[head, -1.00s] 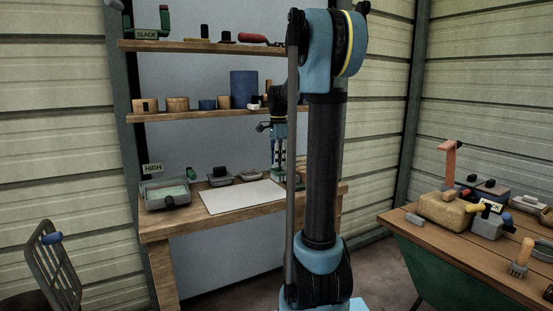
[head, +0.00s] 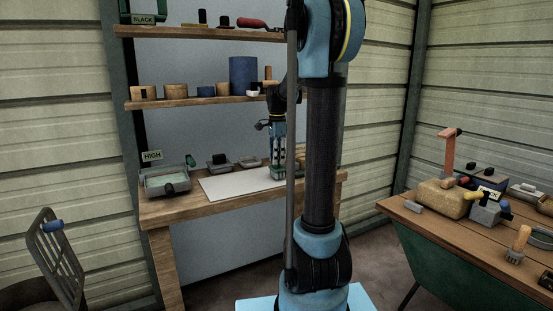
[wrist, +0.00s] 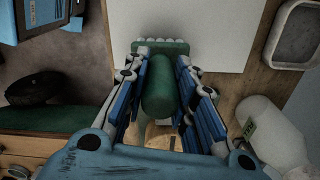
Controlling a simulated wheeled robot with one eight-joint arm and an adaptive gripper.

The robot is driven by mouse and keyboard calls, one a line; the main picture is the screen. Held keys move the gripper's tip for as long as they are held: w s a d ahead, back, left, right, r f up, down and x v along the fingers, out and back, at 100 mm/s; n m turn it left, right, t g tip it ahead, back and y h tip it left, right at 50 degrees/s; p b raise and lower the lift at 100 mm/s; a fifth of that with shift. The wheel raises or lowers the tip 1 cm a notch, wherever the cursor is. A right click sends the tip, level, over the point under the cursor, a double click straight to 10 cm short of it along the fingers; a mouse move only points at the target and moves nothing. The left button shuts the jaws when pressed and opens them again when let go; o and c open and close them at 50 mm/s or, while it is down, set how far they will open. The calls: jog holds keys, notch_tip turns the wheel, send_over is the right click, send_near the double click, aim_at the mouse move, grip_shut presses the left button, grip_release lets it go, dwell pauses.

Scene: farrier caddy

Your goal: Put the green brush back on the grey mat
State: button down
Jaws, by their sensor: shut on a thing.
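The green brush (wrist: 160,85) has a thick rounded green handle and a green head with pale bristles. My gripper (wrist: 160,80) is shut on its handle, with blue fingers on both sides. In the head view my gripper (head: 277,163) is over the right end of the workbench, partly behind my arm. The pale grey mat (head: 232,189) lies flat on the bench. In the wrist view the brush head overlaps the near edge of the mat (wrist: 195,22). I cannot tell whether the brush touches it.
A grey tray (head: 166,184) stands left of the mat, with small dark dishes (head: 219,163) behind it. In the wrist view, a white bottle (wrist: 272,130) is close at right and a grey dish (wrist: 297,32) lies beyond it. Shelves (head: 200,104) hang above. The mat's surface looks clear.

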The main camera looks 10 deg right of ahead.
jog(key=shift+f, duration=0.5)
dwell(0.4)
jog(key=c, duration=1.2)
grip_release()
jog(key=shift+c, duration=0.2)
jog(key=shift+r, duration=0.15)
notch_tip(320, 180, up, 12)
jog(key=shift+f, duration=0.15)
